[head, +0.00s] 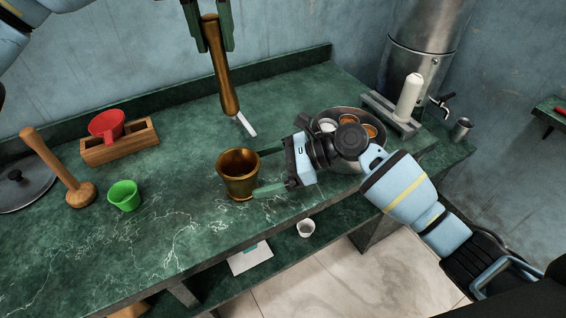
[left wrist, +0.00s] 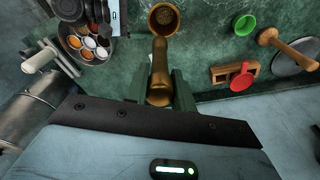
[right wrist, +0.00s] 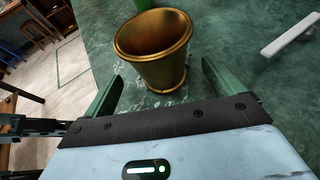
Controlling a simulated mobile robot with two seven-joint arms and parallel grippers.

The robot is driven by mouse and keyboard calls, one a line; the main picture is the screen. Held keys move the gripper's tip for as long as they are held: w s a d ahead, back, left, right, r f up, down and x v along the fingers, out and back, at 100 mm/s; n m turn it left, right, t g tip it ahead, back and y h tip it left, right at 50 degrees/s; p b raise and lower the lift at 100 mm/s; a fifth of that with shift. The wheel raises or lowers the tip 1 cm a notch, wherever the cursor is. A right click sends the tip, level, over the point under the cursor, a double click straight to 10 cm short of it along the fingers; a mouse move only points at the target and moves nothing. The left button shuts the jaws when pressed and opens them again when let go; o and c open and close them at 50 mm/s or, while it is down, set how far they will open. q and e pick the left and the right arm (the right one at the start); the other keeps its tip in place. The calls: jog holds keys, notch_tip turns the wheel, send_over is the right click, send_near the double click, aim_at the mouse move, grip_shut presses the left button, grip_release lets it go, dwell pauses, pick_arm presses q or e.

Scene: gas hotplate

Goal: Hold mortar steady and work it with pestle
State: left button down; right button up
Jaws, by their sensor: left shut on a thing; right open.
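The brass mortar (head: 238,178) stands upright on the green marble counter; the left wrist view shows brownish contents inside it (left wrist: 165,17). My right gripper (head: 260,173) is open at the mortar's right side. In the right wrist view the mortar (right wrist: 155,50) appears just ahead, between the two spread fingers; contact cannot be told.
A white bar (head: 246,125) lies behind the mortar. A pan of spice bowls (head: 347,113) stands behind my right arm.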

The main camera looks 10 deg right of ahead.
aim_at(226, 95)
jog(key=shift+x, duration=3.1)
jog(key=c, duration=1.3)
pick_arm(q)
jog(key=shift+g+y, duration=0.3)
jog(key=shift+g, duration=0.2)
jog(key=f, duration=0.8)
jog(key=shift+w+d+f, duration=0.1)
jog(key=shift+w+d, duration=0.05)
jog(key=shift+w, duration=0.1)
pick_arm(e)
jog(key=shift+c, duration=0.2)
